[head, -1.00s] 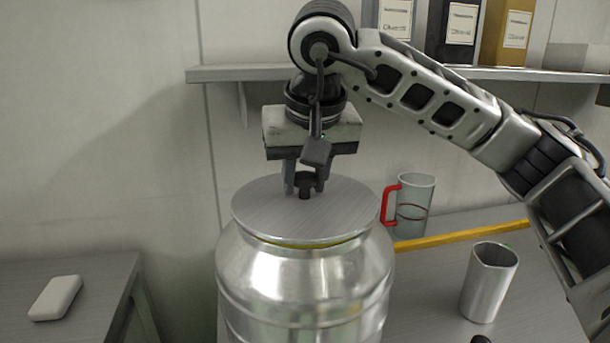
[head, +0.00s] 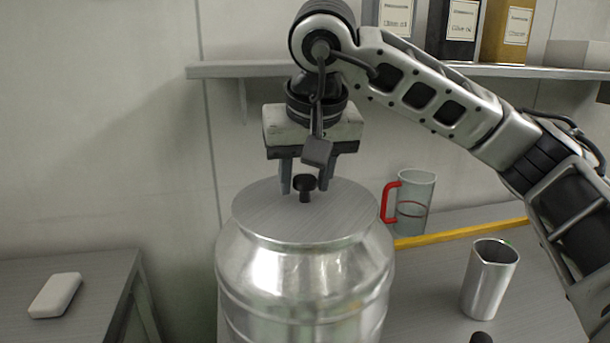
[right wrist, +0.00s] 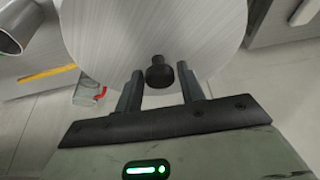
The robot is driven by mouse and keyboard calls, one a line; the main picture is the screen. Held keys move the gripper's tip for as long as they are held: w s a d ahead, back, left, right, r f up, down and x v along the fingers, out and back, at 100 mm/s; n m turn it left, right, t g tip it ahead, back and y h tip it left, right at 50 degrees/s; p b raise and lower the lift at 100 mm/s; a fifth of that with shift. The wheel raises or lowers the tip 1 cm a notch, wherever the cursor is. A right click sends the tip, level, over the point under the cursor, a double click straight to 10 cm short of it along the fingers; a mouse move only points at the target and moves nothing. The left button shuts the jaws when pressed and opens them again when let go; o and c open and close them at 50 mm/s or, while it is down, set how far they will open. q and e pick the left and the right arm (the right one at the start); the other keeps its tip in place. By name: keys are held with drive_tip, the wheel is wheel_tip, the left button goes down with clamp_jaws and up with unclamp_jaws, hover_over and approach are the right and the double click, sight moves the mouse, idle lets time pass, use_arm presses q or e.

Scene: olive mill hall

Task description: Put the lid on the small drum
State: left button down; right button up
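The small drum (head: 305,280) is a shiny metal vessel standing upright on the table. Its round grey lid (head: 270,220) lies flat on the drum's mouth, with no gap showing at the rim; it also shows in the right wrist view (right wrist: 110,40). A black knob (head: 304,188) stands at the lid's middle. My right gripper (head: 306,190) is open, pointing down, with its fingers on either side of the knob and apart from it. In the right wrist view the knob (right wrist: 159,75) sits between and just beyond the open fingertips. My left gripper is not in view.
A clear jug with a red handle (head: 414,205) and a metal cup (head: 489,280) stand right of the drum. A yellow strip (head: 460,234) runs along the table. A white block (head: 55,295) lies on the left table.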

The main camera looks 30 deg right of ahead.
sight(311, 212)
drive_tip(key=p+v, duration=0.5)
drive_tip(key=v, duration=0.5)
idle(0.4)
drive_tip(key=shift+r, duration=0.1)
idle(0.4)
